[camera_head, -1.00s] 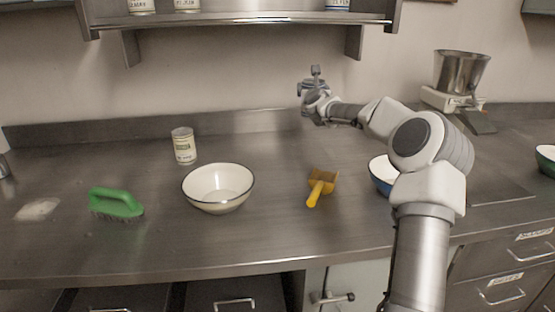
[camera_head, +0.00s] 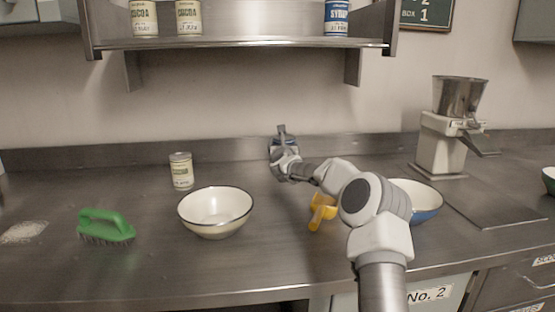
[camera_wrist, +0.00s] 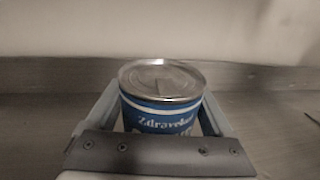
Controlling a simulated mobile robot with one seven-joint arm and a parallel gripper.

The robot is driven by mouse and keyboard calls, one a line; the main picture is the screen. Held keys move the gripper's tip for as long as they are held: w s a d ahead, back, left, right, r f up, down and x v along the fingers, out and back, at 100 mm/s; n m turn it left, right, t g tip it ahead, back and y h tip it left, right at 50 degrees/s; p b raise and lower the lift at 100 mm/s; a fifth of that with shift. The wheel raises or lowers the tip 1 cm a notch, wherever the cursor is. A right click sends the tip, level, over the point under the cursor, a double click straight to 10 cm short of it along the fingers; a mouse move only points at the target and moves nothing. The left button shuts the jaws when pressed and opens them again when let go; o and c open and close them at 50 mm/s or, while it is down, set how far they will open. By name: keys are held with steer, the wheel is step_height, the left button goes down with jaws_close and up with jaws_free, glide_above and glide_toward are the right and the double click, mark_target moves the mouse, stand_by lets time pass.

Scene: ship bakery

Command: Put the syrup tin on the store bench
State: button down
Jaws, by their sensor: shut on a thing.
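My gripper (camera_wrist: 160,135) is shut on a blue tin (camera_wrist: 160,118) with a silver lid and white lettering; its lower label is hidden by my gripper. Its blue matches the tin marked as syrup (camera_head: 337,17) on the wall shelf. In the head view my gripper (camera_head: 283,146) is at the back of the steel bench (camera_head: 130,270), in front of the backsplash, with the held tin mostly hidden. I cannot tell whether the held tin touches the bench.
A cocoa tin (camera_head: 181,171), white bowl (camera_head: 215,212), green brush (camera_head: 104,226), yellow scoop (camera_head: 322,212) and blue bowl (camera_head: 425,203) stand on the bench. The wall shelf (camera_head: 240,43) overhangs the back. Bench between cocoa tin and gripper is clear.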

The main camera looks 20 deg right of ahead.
steer(key=shift+w+a+f+b, duration=0.2)
steer(key=shift+w+a+f, duration=0.1)
steer(key=shift+f, duration=0.55)
steer(key=shift+w+a+f+b, duration=0.15)
steer(key=shift+a+f+b, duration=0.1)
steer(key=shift+f, duration=0.6)
steer(key=shift+w+a+f+b, duration=0.2)
steer(key=shift+w+a+f, duration=0.1)
steer(key=shift+f, duration=0.55)
jaws_free()
steer(key=shift+s+f, duration=0.1)
steer(key=shift+v, duration=6)
steer(key=shift+a, duration=0.1)
